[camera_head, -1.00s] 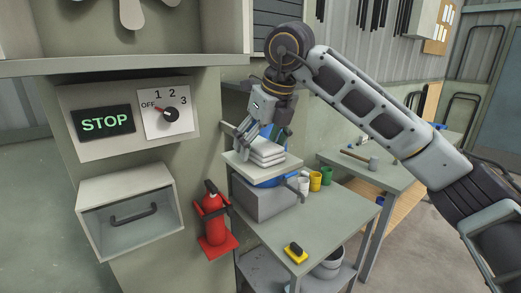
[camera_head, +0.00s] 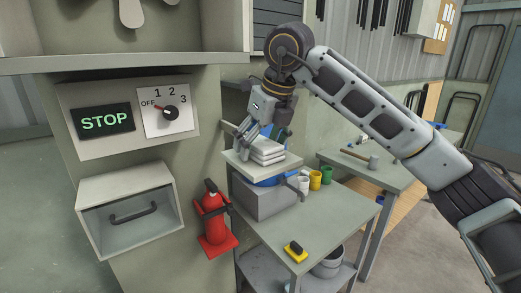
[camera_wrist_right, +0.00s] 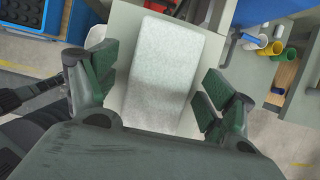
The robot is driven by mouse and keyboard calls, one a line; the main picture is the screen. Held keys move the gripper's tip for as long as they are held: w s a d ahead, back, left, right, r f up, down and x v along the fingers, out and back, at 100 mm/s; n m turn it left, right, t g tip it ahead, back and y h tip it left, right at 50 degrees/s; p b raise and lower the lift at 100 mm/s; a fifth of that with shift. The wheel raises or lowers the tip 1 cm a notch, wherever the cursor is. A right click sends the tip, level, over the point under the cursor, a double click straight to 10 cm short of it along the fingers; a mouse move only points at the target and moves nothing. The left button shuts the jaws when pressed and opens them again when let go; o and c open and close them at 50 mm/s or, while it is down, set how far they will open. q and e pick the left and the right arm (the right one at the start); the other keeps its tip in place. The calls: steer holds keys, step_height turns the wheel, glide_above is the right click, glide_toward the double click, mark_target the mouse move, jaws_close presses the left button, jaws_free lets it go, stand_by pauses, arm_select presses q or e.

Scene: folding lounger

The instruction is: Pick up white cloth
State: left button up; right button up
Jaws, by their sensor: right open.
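The white cloth (camera_head: 266,150) is a folded stack of several layers on a pale raised board (camera_head: 238,163) above the workbench. In the right wrist view the white cloth (camera_wrist_right: 165,72) lies between the two green-padded fingers of my right gripper (camera_wrist_right: 155,85). The fingers stand apart, one on each side of the cloth, and I see no clear contact. In the head view my right gripper (camera_head: 258,135) is at the cloth from above and partly covers it. The cloth's near end is hidden by the gripper body in the wrist view. My left gripper is not in view.
A grey box (camera_head: 268,204) sits under the board on the workbench (camera_head: 325,218). White, yellow (camera_head: 315,180) and green cups stand to its right. A red fire extinguisher (camera_head: 213,212) stands left of the bench. A yellow-black brush (camera_head: 295,251) lies near the bench's front edge.

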steer(key=shift+f, duration=0.1)
steer(key=shift+c, duration=0.5)
steer(key=shift+s+f, duration=0.1)
steer(key=c, duration=0.9)
